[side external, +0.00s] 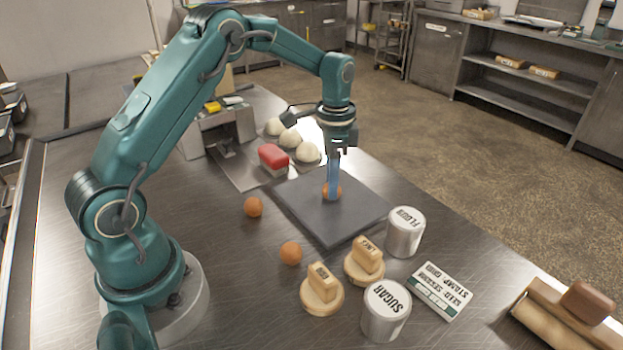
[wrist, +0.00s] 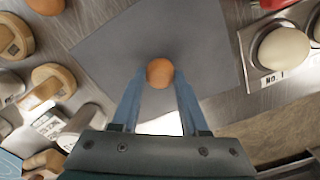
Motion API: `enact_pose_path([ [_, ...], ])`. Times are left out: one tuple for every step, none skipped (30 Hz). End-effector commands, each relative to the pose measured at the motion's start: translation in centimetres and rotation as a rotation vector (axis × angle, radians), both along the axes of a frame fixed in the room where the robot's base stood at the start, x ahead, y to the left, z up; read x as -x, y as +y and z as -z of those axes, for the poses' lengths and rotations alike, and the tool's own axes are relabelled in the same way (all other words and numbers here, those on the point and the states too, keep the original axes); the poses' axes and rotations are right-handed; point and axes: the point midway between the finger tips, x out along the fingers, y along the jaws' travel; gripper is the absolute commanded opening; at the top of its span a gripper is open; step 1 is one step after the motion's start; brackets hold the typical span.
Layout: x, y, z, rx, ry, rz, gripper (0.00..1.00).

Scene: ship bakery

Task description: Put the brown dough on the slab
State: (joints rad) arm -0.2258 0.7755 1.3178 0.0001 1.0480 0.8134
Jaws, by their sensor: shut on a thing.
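My gripper (side external: 333,188) points straight down over the dark grey slab (side external: 352,219), its blue fingers shut on a brown dough ball (side external: 326,191). In the wrist view the held brown dough (wrist: 159,73) sits between the fingertips (wrist: 159,80), with the slab (wrist: 105,52) behind it. The ball is at or just above the slab's surface; I cannot tell if it touches. Two more brown dough balls lie on the steel table left of the slab, one farther back (side external: 253,207) and one nearer (side external: 290,253).
White dough balls (side external: 308,152) and a red-topped block (side external: 273,157) sit behind the slab.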

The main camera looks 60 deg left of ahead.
Motion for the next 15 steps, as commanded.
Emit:
enact_pose_path([
  [-0.01,0.01,-0.03,0.0,0.0,0.0,0.0],
  [-0.01,0.02,-0.03,0.0,0.0,0.0,0.0],
  [-0.01,0.01,0.01,0.0,0.0,0.0,0.0],
  [0.0,0.01,0.08,0.0,0.0,0.0,0.0],
  [0.0,0.01,0.17,0.0,0.0,0.0,0.0],
  [0.0,0.01,0.3,0.0,0.0,0.0,0.0],
  [-0.01,0.02,0.29,0.0,0.0,0.0,0.51],
  [-0.03,0.02,0.27,-0.001,-0.001,0.0,0.63],
  [-0.01,0.02,0.26,-0.001,-0.001,0.0,0.74],
  [-0.01,0.02,0.26,-0.001,-0.001,0.0,0.74],
  [-0.01,0.02,0.25,0.0,0.0,0.0,0.74],
  [-0.01,0.02,0.25,0.0,0.0,0.0,0.74],
  [-0.01,0.02,0.25,0.0,0.0,0.0,0.74],
  [-0.01,0.02,0.25,0.0,0.0,0.0,0.74],
  [-0.01,0.02,0.24,0.0,0.0,0.0,0.74],
])
